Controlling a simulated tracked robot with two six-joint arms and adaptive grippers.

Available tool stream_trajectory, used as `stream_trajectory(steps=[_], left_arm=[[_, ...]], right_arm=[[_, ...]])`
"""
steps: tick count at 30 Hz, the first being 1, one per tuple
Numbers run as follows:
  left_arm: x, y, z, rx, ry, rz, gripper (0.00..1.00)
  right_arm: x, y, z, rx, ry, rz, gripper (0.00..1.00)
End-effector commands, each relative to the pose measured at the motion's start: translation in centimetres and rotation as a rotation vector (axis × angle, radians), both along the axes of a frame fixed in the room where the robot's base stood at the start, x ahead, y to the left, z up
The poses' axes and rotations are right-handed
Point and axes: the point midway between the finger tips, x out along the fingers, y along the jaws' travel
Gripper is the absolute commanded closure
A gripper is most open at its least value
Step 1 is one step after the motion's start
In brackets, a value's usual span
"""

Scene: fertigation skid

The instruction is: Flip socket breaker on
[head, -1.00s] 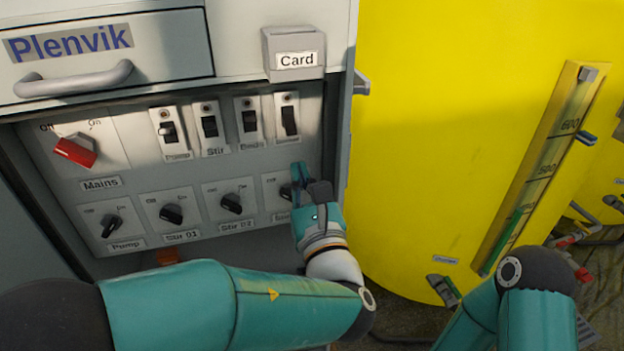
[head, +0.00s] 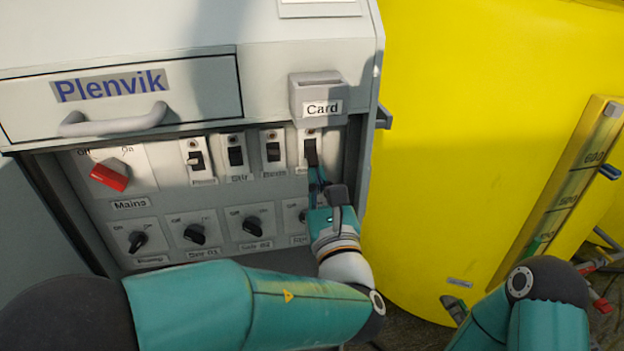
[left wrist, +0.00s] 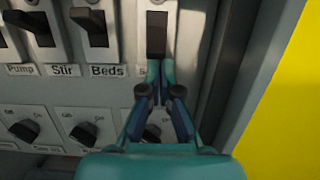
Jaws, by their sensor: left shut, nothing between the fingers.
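The rightmost breaker (head: 311,150) in the upper row of the grey panel is a dark lever on a pale plate. It also shows in the left wrist view (left wrist: 156,36), where its label is mostly covered by my fingers, with only a first letter like "S" showing. My left gripper (head: 316,178) is shut and empty, its fingertips at the lower end of this lever. In the left wrist view the fingertips (left wrist: 161,68) overlap the lever's bottom edge; I cannot tell whether they touch. The lever's exact position is unclear. My right gripper is out of view.
Pump (head: 196,160), Stir (head: 235,156) and Beds (head: 273,152) breakers stand to the left. The card holder (head: 318,97) juts out above. The cabinet's side wall is close on the right, before a yellow tank (head: 440,150).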

Motion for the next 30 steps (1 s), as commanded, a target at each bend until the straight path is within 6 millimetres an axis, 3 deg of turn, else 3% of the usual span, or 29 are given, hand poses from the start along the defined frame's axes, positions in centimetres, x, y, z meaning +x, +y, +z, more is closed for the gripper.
stream_trajectory(steps=[1,2,9,30], left_arm=[[0.0,0.1,0.0,0.000,0.000,0.002,1.00],[0.0,1.4,0.0,0.000,0.001,0.009,1.00],[-0.1,0.2,0.4,-0.004,0.020,0.002,1.00],[-0.4,0.2,0.9,-0.026,0.126,0.005,1.00]], right_arm=[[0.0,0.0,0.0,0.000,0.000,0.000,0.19],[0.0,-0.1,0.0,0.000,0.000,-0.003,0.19],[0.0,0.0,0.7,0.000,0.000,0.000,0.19],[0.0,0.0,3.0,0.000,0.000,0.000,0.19]])
